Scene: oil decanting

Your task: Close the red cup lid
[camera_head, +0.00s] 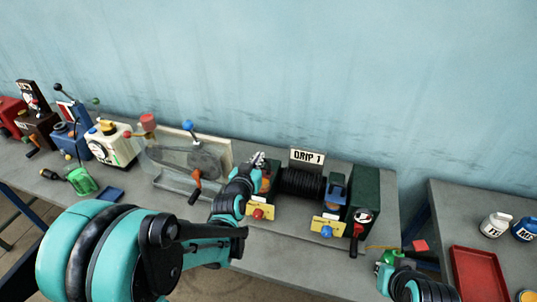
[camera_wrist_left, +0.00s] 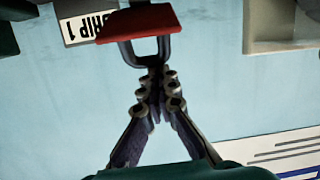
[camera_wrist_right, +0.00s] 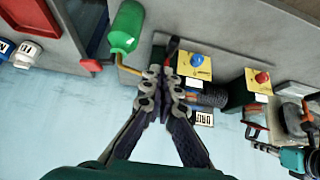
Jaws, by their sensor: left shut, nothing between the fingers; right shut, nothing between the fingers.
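A flat red lid (camera_wrist_left: 150,22) with a dark loop handle shows at the top of the left wrist view. I take it to be the cup lid; the cup under it is not clear. My left gripper (camera_wrist_left: 157,78) is shut and empty, its fingertips at or very near the loop; I cannot tell if they touch. In the head view the left gripper (camera_head: 258,158) is above the DRIP 1 station and hides part of it. My right gripper (camera_wrist_right: 163,75) is shut and empty, near a green oil can (camera_wrist_right: 125,27) and the station's front.
The DRIP 1 sign (camera_head: 307,157) stands behind a black coil (camera_head: 302,183). A yellow plate with a red knob (camera_head: 257,213) and one with a blue knob (camera_head: 327,230) are in front. A red tray (camera_head: 480,278) lies on the right table. Machines line the left side.

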